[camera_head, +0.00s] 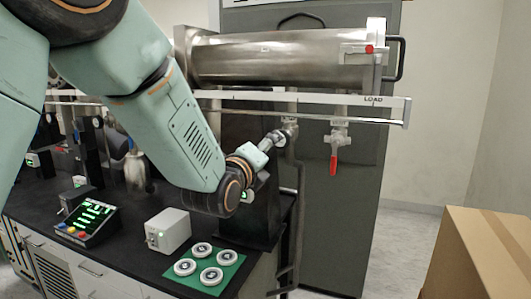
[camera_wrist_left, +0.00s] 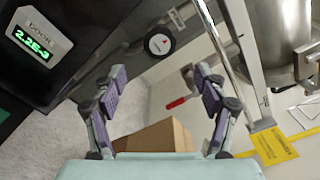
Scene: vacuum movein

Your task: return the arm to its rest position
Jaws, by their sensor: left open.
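My left arm comes in from the left in the head view and reaches across the bench, its wrist end (camera_head: 232,190) in front of the dark unit below the steel chamber. I cannot make out the fingers there. In the left wrist view, my left gripper (camera_wrist_left: 158,73) is open, its two purple-grey fingers apart with nothing between them. A valve with a red handle (camera_head: 334,163) hangs below the chamber. The red handle (camera_wrist_left: 176,103) shows beyond the fingers in the wrist view. My right gripper is not in view.
The steel chamber (camera_head: 275,58) sits above a white rail marked LOAD (camera_head: 390,105). The black bench holds a control box (camera_head: 88,220), a grey box (camera_head: 168,231) and a green mat (camera_head: 229,272) with several white rings. A cardboard box (camera_head: 480,255) stands at right, beyond open floor.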

